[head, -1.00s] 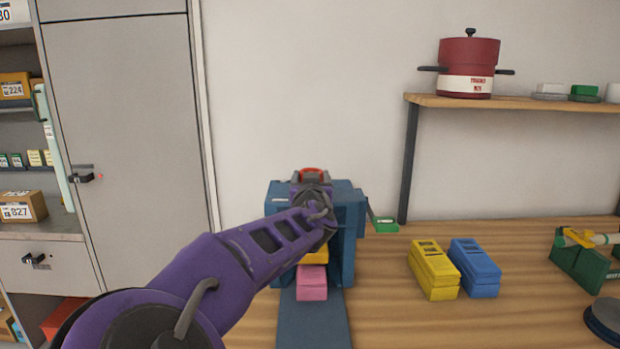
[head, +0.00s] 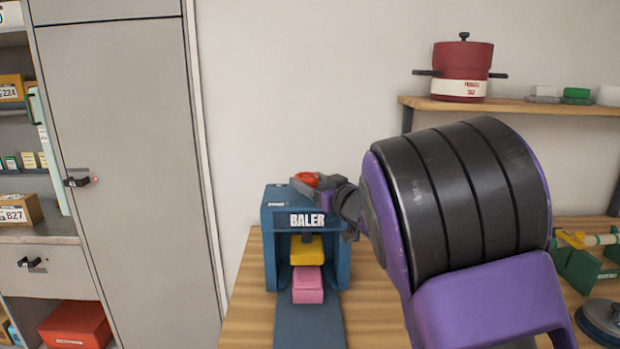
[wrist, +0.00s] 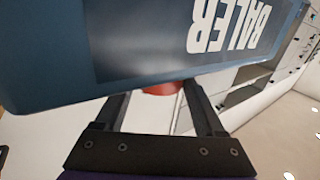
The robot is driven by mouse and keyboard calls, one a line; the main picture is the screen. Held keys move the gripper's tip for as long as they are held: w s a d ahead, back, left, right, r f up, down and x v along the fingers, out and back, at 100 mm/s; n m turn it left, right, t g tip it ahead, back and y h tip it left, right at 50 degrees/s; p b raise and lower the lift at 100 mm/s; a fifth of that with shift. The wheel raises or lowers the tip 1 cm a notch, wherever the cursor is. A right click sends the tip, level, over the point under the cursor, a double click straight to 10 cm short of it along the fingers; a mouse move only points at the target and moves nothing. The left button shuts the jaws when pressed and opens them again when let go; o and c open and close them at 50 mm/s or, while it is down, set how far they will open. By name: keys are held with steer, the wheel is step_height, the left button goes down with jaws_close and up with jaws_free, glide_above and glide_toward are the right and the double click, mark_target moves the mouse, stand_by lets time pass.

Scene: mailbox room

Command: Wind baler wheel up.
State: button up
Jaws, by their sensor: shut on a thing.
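The blue baler (head: 272,240) stands on the wooden table, with its white BALER label facing me. Its red wheel (head: 306,178) sits on top and is partly hidden by my gripper (head: 312,184). My gripper is at the wheel, reaching in from the right, and is shut on it. In the wrist view, the red wheel (wrist: 162,88) shows between the two dark fingers, mostly behind the baler's labelled front (wrist: 150,50). A yellow block (head: 306,250) is inside the baler, with a pink block (head: 307,286) at its opening.
A blue strip (head: 309,328) runs forward from the baler. My arm covers the right-hand middle of the table. A green stand (head: 580,268) is at the far right, near a dark round disc (head: 603,318). A red pot (head: 461,70) stands on the wall shelf (head: 520,106).

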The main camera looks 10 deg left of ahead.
steer(key=shift+w+n+g+y+p, duration=0.1)
steer(key=shift+n+g+y+p, duration=0.4)
steer(key=shift+n+g+y, duration=0.3)
steer(key=o, duration=1.3)
steer(key=shift+o, duration=0.2)
steer(key=shift+d, duration=0.1)
steer(key=v, duration=1.7)
steer(key=shift+r, duration=0.15)
